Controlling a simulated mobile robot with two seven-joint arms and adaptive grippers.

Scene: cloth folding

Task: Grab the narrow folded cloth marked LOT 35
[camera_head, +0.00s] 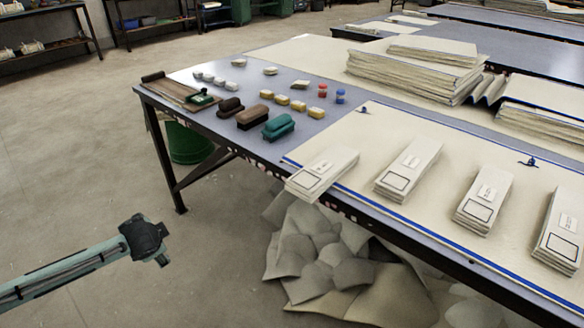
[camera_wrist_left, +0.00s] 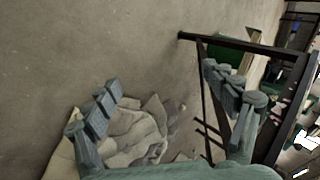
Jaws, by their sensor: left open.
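Several narrow folded cloths with white labels lie in a row along the near edge of the table: one at the left end (camera_head: 322,172), one right of it (camera_head: 409,168), a third further right (camera_head: 483,200), and one at the right border (camera_head: 562,229). The label print is too small to read, so I cannot tell which is LOT 35. The leftmost cloth sticks out over the table edge. My left gripper (camera_head: 148,240) is left of the table, over the floor, well apart from the cloths. In the left wrist view its fingers (camera_wrist_left: 160,82) are spread and empty. My right gripper is not seen.
The table (camera_head: 235,140) carries brushes (camera_head: 278,126), small blocks and spools, and large cloth stacks (camera_head: 415,70) at the back. A pile of cloth (camera_head: 320,250) lies on the floor under the near edge. A green bin (camera_head: 188,143) stands under the left end.

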